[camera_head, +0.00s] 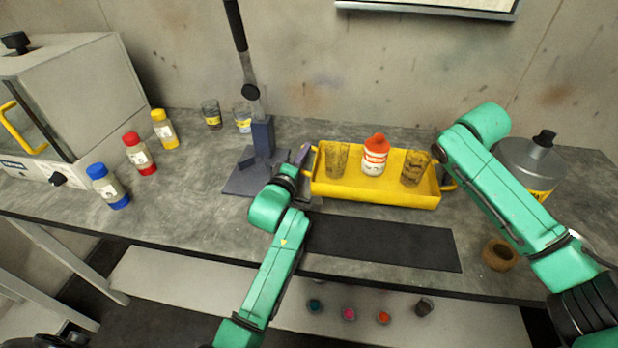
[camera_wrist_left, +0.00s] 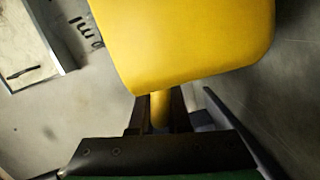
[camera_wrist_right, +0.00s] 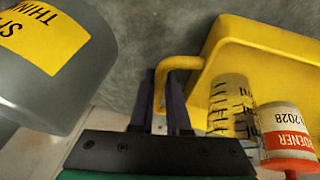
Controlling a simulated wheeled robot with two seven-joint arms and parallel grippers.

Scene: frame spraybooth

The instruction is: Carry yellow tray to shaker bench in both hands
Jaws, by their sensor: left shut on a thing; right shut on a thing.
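The yellow tray (camera_head: 375,192) is on or just above the grey bench, behind a dark mat; I cannot tell whether it touches the bench. It holds two stained clear cups (camera_head: 336,160) (camera_head: 414,168) and a white jar with a red-orange top (camera_head: 374,156). My left gripper (camera_head: 303,158) is at the tray's left end, shut on its handle, which shows between the jaws in the left wrist view (camera_wrist_left: 159,108). My right gripper (camera_wrist_right: 168,100) is shut on the right handle (camera_wrist_right: 180,63); in the head view my right arm largely hides it.
A dark mat (camera_head: 382,241) lies in front of the tray. A grey can (camera_head: 528,163) stands close on the right, with a brown ring-shaped pot (camera_head: 499,254) nearer. A stand (camera_head: 262,140) is close on the left. Blue, red and yellow-capped bottles (camera_head: 140,155) stand by a boxy machine (camera_head: 75,90).

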